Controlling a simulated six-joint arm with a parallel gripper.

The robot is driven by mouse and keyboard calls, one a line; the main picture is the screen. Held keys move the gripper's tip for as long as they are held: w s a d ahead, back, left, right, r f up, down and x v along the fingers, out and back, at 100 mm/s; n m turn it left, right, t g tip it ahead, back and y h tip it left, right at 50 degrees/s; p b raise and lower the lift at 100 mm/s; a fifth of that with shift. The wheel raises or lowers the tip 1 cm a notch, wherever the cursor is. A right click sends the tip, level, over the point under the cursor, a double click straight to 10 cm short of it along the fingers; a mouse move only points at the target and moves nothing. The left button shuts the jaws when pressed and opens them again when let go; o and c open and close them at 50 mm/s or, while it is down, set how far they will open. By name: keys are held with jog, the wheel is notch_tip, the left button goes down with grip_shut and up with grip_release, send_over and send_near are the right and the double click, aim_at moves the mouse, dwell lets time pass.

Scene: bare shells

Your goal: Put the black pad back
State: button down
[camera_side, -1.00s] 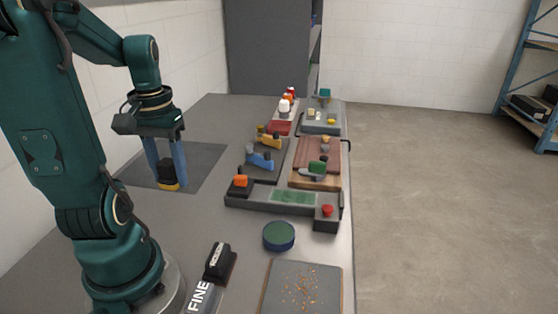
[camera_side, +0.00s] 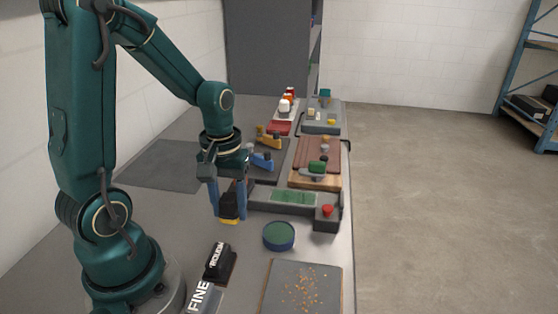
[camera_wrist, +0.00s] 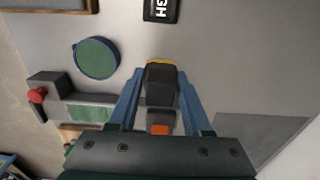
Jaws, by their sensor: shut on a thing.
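The black pad (camera_side: 229,202), a dark block with a yellow underside, is between the two blue fingers of my gripper (camera_side: 228,212). My gripper is shut on it and points down, left of the grey tray and the round green-topped tin. In the wrist view the black pad (camera_wrist: 161,80) sits between the fingers with its yellow edge at the top. It appears held above the table; the exact height is hard to judge. A black block marked ROUGH (camera_side: 220,263) and a grey one marked FINE (camera_side: 203,296) lie nearer the camera.
The grey tray (camera_side: 265,203) has a green panel and a red knob (camera_side: 327,210). The round tin (camera_side: 279,236) and a board with crumbs (camera_side: 301,302) are nearer. Several clamps and boards stand farther back. The dark mat (camera_side: 160,165) at left is empty.

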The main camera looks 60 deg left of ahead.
aim_at(234, 232)
jog(key=shift+f, duration=2.05)
jog(key=shift+f, duration=0.1)
jog(key=shift+c, duration=1.7)
grip_release()
notch_tip(234, 232, up, 12)
jog(key=shift+d+r, duration=0.2)
jog(key=shift+r, duration=0.05)
jog(key=s+d+r+m+t, duration=0.3)
jog(key=s+d+m+t, duration=0.1)
jog(key=d+m, duration=0.4)
jog(key=shift+d+m+t, duration=0.35)
jog(key=shift+m+t, duration=0.15)
jog(key=shift+t, duration=0.3)
